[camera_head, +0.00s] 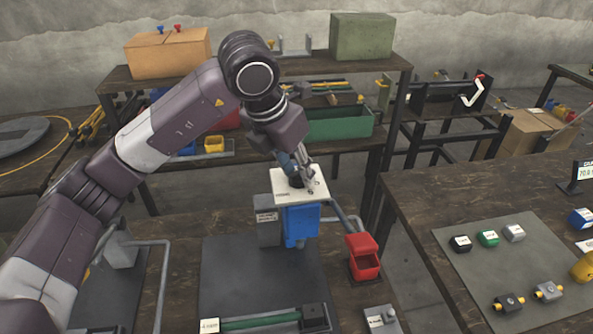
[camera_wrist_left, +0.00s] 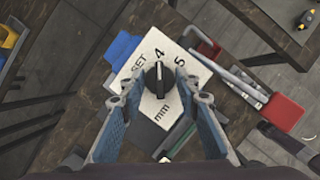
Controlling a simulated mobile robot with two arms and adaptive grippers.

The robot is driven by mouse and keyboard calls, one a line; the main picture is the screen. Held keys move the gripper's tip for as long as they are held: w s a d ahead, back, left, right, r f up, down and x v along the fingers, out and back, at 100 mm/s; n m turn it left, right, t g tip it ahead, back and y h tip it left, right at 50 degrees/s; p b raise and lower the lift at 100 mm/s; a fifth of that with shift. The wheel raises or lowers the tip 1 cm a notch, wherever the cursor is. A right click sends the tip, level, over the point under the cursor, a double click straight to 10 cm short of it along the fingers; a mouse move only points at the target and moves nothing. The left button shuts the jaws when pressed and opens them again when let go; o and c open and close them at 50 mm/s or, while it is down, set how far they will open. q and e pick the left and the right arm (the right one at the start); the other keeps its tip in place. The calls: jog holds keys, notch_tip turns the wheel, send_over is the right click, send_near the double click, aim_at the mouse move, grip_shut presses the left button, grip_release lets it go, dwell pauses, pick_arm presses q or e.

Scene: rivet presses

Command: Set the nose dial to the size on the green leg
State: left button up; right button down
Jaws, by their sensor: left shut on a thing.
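The nose dial (camera_wrist_left: 158,80) is a black knob with a white pointer line on a white plate (camera_wrist_left: 146,53). In the left wrist view the plate reads "SET", "4", "5" and "mm", and the line points at about the 4. The plate (camera_head: 287,188) tops a blue press body (camera_head: 300,226) in the head view. My left gripper (camera_head: 301,180) reaches down over it, its fingers on both sides of the knob, shut on it. A green bar (camera_head: 260,322), perhaps the green leg, lies at the bottom; a white tag (camera_head: 209,326) beside it seems to start with 4.
A grey mat (camera_head: 477,262) on the right table bears several small coloured blocks. Shelving with a green bin (camera_head: 340,123) stands behind. The dark mat (camera_head: 258,275) before the press is mostly clear.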

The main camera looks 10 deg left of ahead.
pick_arm(q)
jog(key=o, duration=1.1)
jog(key=shift+o, duration=0.2)
jog(key=v, duration=1.2)
jog(key=shift+a, duration=0.1)
